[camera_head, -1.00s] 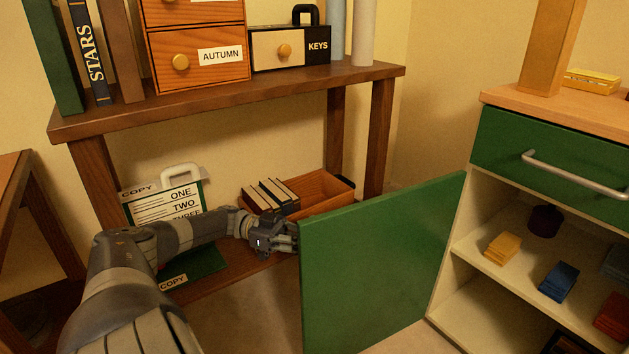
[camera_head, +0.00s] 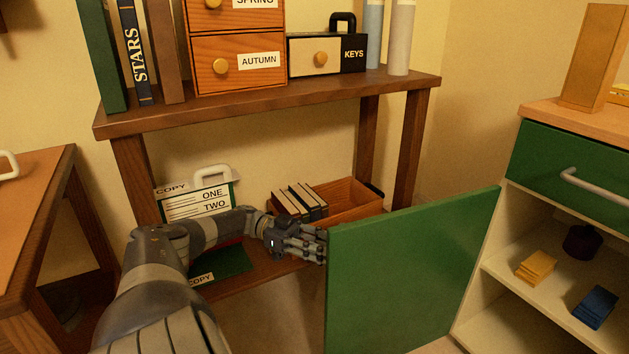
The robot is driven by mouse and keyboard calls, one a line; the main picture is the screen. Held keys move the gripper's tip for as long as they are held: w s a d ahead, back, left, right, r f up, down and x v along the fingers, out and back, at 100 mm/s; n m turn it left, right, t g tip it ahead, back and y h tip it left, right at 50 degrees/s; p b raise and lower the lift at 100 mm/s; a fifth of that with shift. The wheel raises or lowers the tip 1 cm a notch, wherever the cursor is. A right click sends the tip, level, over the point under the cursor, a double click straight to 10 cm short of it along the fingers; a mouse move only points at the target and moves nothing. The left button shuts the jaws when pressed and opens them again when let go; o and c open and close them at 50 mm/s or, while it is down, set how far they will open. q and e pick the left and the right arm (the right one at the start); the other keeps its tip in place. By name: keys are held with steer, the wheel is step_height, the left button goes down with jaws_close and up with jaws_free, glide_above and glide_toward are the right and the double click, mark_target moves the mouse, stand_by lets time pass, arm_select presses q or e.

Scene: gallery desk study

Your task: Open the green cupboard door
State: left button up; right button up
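The green cupboard door (camera_head: 410,270) stands swung wide open from the cabinet at the right, its hinge edge at the cabinet's near-left upright. Its broad green face is toward me and no handle shows on this side. My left gripper (camera_head: 318,246) is at the door's free left edge. Its fingertips reach up to that edge and are partly hidden there, so I cannot tell whether they grip anything. My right gripper is not in view.
The open cabinet (camera_head: 493,262) shows cream shelves with a yellow stack (camera_head: 536,267), a blue stack (camera_head: 596,307) and a dark round pot (camera_head: 582,241). A green drawer (camera_head: 568,176) is above. A wooden shelf table (camera_head: 270,109) with a crate (camera_head: 352,203) stands behind my arm.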

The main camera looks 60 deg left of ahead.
arm_select(q)
steer(key=shift+v, duration=2.3)
steer(key=shift+s+d+f, duration=0.1)
steer(key=shift+s, duration=0.05)
